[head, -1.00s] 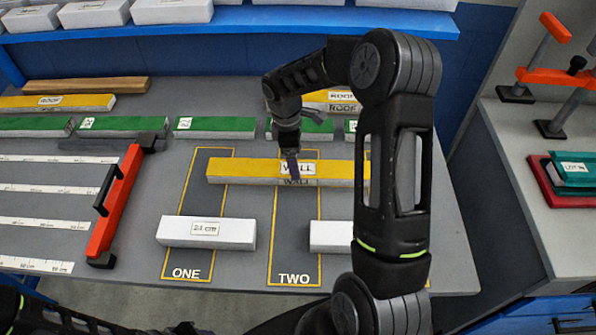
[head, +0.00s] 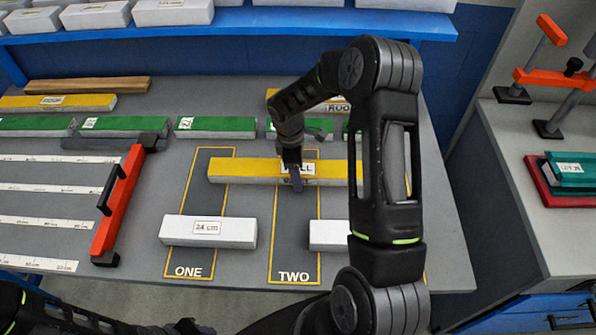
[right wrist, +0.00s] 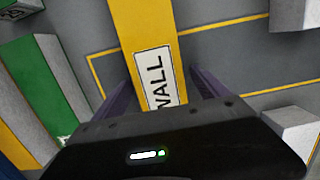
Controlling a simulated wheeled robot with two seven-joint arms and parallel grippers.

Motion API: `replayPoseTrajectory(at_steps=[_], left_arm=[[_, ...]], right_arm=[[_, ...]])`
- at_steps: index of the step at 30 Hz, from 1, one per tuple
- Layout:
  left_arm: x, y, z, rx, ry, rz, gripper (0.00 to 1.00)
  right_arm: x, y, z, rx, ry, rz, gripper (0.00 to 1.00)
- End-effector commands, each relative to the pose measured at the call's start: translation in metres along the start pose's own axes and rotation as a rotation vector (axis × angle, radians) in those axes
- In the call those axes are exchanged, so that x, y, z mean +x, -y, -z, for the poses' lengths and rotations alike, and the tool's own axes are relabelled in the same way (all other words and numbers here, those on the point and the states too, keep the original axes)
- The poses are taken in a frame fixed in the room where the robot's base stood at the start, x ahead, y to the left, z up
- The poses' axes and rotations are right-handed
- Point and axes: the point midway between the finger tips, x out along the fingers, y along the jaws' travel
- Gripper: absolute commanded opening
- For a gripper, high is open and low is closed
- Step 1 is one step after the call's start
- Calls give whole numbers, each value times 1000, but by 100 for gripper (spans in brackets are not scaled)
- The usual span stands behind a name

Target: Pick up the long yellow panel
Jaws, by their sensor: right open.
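The long yellow panel (head: 240,171), with a white label reading WALL, lies across the marked bays ONE and TWO on the grey table. My right gripper (head: 293,178) is over its labelled part, and my right arm hides its right end. In the right wrist view the yellow panel (right wrist: 146,30) runs between the two purple fingers of the right gripper (right wrist: 160,95). They are open, one on each side of the label. Whether the fingers touch the panel cannot be told. My left arm shows only at the bottom left edge, and its gripper is not clearly visible.
White blocks (head: 208,231) (head: 328,236) lie in front of the panel. Green panels (head: 215,127) lie in a row behind it, with yellow ROOF panels (head: 60,103) further back. A side bench (head: 560,120) is at right.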

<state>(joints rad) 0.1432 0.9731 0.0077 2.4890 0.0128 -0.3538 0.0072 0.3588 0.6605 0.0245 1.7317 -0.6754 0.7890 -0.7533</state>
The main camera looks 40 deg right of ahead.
Motion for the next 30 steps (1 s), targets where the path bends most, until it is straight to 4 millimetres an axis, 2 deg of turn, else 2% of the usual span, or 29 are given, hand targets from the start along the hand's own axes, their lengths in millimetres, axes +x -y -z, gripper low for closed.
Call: replayPoseTrajectory(at_steps=[5, 30], left_arm=[[0, 0, 0, 0, 0, 0, 36], [0, 0, 0, 0, 0, 0, 36]], right_arm=[[0, 0, 0, 0, 0, 0, 85], [0, 0, 0, 0, 0, 0, 17]])
